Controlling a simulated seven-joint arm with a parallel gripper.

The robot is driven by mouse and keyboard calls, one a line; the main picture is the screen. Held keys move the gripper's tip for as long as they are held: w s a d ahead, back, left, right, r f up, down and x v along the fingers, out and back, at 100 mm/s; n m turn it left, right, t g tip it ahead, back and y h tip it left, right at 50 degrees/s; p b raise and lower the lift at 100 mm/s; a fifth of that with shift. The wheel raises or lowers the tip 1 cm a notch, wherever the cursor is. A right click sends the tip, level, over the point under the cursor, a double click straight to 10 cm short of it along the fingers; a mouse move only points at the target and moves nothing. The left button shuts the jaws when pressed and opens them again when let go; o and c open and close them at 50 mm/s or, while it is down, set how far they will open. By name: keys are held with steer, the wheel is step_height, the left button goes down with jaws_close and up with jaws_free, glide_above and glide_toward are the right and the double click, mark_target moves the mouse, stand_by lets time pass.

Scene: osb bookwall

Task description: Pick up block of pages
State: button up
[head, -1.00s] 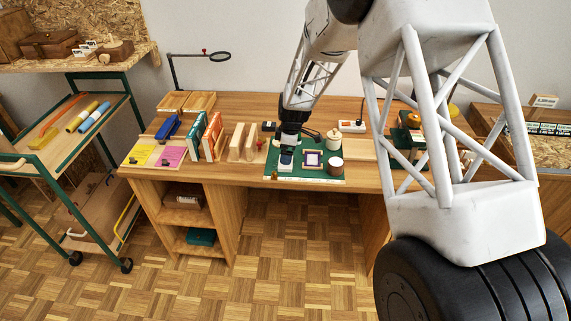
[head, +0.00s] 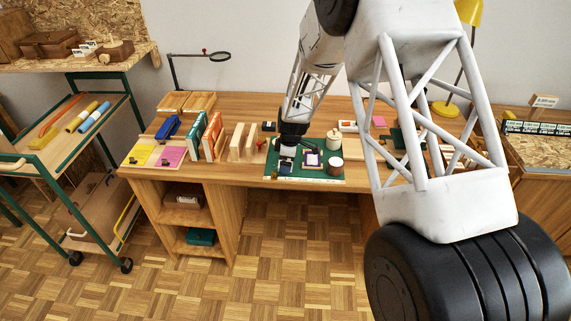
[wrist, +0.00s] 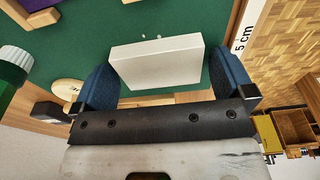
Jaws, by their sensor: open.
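The block of pages (wrist: 156,64) is a white, flat-faced block above or on a green mat in the wrist view. My gripper (wrist: 160,72) is open, with one blue finger on each side of the block. The right finger is close to the block's right end. A small gap shows at the left, and contact cannot be told. In the head view my gripper (head: 287,153) is low over the left part of the green mat (head: 310,177) on the desk. The block is too small to make out there.
Wooden dividers (head: 241,143) and upright books (head: 205,137) stand to the left.

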stand_by(0.5)
steer(key=c, duration=0.8)
steer(key=shift+r, duration=0.15)
steer(key=shift+r, duration=1.4)
steer(key=shift+s+r, duration=0.25)
steer(key=shift+r, duration=0.05)
steer(key=s+d, duration=0.1)
steer(key=s, duration=0.4)
steer(key=s+d+r, duration=0.1)
steer(key=s+d, duration=0.1)
steer(key=s, duration=0.3)
steer(key=s+d, duration=0.1)
steer(key=s, duration=0.3)
steer(key=shift+s+d+r, duration=0.15)
steer(key=shift+s+d, duration=0.25)
